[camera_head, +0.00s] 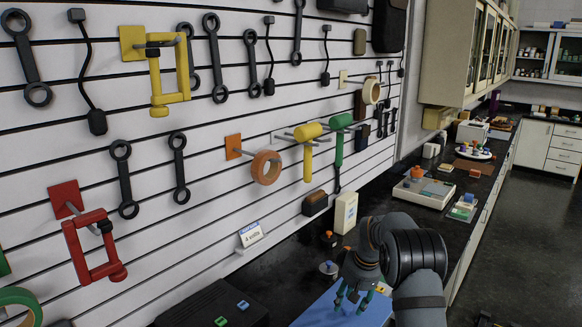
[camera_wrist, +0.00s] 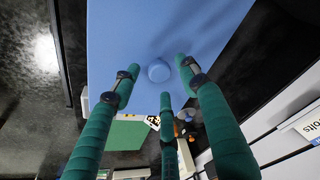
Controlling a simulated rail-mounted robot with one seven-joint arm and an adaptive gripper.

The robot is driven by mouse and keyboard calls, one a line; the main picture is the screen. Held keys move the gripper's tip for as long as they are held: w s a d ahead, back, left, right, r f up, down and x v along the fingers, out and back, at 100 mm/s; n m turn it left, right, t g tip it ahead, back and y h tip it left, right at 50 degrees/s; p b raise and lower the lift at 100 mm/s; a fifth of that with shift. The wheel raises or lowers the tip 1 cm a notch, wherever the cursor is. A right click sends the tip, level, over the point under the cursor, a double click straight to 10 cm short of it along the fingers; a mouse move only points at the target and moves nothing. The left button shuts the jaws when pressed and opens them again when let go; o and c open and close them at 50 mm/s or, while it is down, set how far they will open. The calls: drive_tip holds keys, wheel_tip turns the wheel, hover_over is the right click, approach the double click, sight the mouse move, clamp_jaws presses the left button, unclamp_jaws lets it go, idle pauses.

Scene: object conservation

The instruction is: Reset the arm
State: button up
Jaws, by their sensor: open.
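My gripper (camera_head: 352,293) is at the lower right of the head view, over a flat blue panel (camera_head: 325,314) on the dark counter. Its three green fingers are spread open and hold nothing; they also show in the wrist view (camera_wrist: 160,76). There the blue panel (camera_wrist: 205,25) fills the upper middle, with a round blue knob (camera_wrist: 158,70) between the fingertips. I cannot tell whether the fingertips touch the panel. My dark grey arm reaches in from the right and hides part of the counter.
A slatted wall of tools rises on the left, with a red clamp (camera_head: 92,246), a yellow clamp (camera_head: 160,85) and tape (camera_head: 266,167). A cream box (camera_head: 344,212) and a small knobbed weight (camera_head: 328,268) stand behind my gripper. A dark case (camera_head: 205,305) lies left.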

drive_tip(key=shift+x, duration=1)
drive_tip(key=shift+w+b+v, duration=0.15)
drive_tip(key=shift+b+v, duration=0.1)
drive_tip(key=shift+v, duration=0.6)
drive_tip(key=shift+w+b+v, duration=0.15)
drive_tip(key=shift+b+v, duration=0.05)
drive_tip(key=shift+v, duration=0.65)
drive_tip(key=shift+a, duration=0.1)
